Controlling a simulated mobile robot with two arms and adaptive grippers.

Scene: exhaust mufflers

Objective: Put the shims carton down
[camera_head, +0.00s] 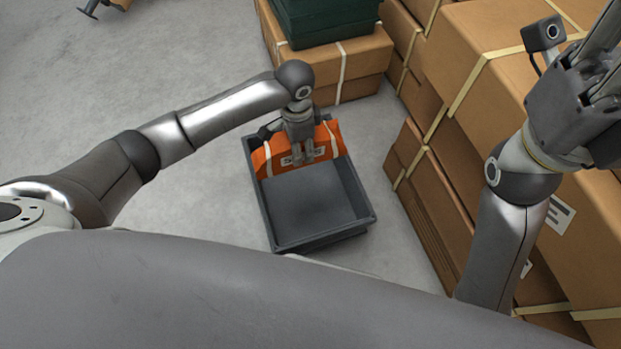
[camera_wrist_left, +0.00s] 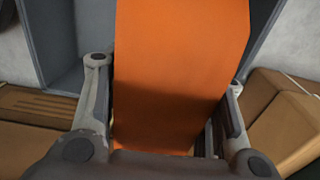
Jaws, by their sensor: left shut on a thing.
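The shims carton (camera_head: 325,143) is an orange box with white straps and a white label. It is at the far end of a grey open tray (camera_head: 283,243) on the floor; whether it touches the tray bottom I cannot tell. My left gripper (camera_head: 304,158) is shut on the carton, and its fingers hide part of the label. In the left wrist view the carton (camera_wrist_left: 180,75) fills the space between the fingers. My right gripper (camera_head: 606,88) is raised at the upper right, partly cut off by the frame edge, and its fingers' opening is unclear.
The near part of the tray is empty. Brown strapped cartons (camera_head: 470,45) are stacked along the right. Another brown carton (camera_head: 352,70) with a dark green crate (camera_head: 325,20) on top stands behind the tray. Grey floor (camera_head: 180,60) is clear to the left.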

